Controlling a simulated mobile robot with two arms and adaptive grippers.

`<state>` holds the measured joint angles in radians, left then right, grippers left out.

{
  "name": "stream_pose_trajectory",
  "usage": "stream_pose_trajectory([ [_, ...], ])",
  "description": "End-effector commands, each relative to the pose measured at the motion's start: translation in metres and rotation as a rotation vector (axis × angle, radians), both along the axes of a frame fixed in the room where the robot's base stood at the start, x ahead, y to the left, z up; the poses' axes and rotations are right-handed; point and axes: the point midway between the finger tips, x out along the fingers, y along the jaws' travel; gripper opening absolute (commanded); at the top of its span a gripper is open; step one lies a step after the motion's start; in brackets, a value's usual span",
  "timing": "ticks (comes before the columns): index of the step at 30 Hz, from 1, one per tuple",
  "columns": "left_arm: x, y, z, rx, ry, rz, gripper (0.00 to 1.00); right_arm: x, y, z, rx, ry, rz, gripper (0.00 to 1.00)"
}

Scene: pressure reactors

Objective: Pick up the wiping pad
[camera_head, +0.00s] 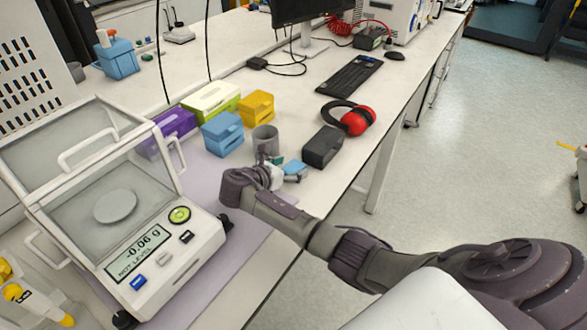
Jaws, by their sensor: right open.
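My right gripper (274,172) reaches in from the right, low over the bench, just in front of a grey cup (265,138). It is open. A small light-blue piece (295,168) lies or is held close beside its fingers, with a teal bit (278,160) next to it. Either may be the wiping pad, but they are too small and partly hidden to tell. I cannot tell whether the fingers touch them. My left gripper is not in view.
A balance (150,270) with an open glass lid stands left of the gripper. Purple, green, blue (222,133) and yellow (256,106) boxes stand behind it. A dark box (322,146) and red earmuffs (357,120) are to the right, near the bench edge.

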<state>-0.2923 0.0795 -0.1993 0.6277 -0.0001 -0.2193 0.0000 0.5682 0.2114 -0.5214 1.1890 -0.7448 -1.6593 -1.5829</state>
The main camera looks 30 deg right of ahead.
Motion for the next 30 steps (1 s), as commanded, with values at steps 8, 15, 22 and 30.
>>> stream_pose_trajectory([
  [8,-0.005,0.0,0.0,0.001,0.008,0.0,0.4,0.006,-0.02,-0.009,0.001,0.0,0.0,0.79],
  [15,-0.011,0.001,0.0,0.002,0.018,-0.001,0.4,0.006,-0.019,-0.009,0.001,0.0,0.001,0.64],
  [22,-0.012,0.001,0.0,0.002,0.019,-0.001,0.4,0.006,-0.019,-0.008,0.001,0.0,0.001,0.31],
  [30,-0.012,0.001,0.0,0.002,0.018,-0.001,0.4,0.006,-0.019,-0.008,0.0,0.0,0.001,0.31],
])
